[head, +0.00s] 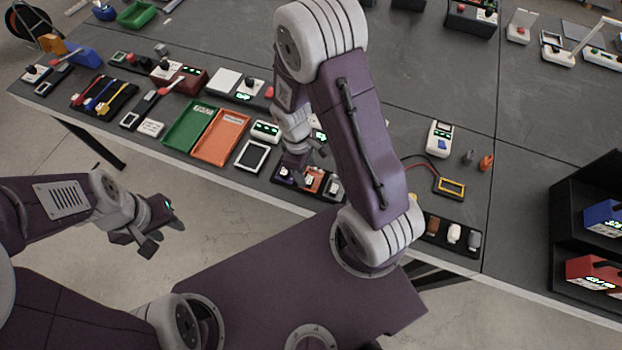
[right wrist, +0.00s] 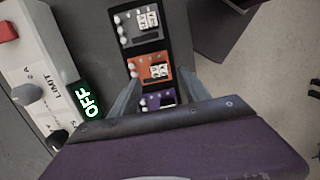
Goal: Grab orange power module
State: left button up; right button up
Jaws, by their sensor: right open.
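The orange power module (head: 313,180) sits in a dark tray between a purple module (head: 286,173) and a grey module (head: 333,188). In the right wrist view the orange module (right wrist: 150,69) lies just ahead of my right gripper (right wrist: 159,78), with the purple module (right wrist: 152,101) nearer and the grey one (right wrist: 138,27) farther. My right gripper is open, with no module held; its fingers are spread above the tray. Height above the modules is hard to tell. My left gripper (head: 158,227) is open and empty, off the table's front edge.
A white-framed panel (head: 252,156), an orange tray (head: 221,136) and a green tray (head: 190,127) lie left of the module tray. A grey box with an OFF display (right wrist: 87,100) stands beside it. A dark shelf (head: 565,235) with blue and red units is at the right.

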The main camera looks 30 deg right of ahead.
aim_at(308, 179)
jog(key=shift+d+f, duration=0.15)
jog(key=shift+d, duration=0.05)
jog(key=f, duration=0.3)
jog(key=f+b, duration=0.1)
jog(key=f, duration=0.1)
jog(key=shift+s, duration=0.3)
grip_shut()
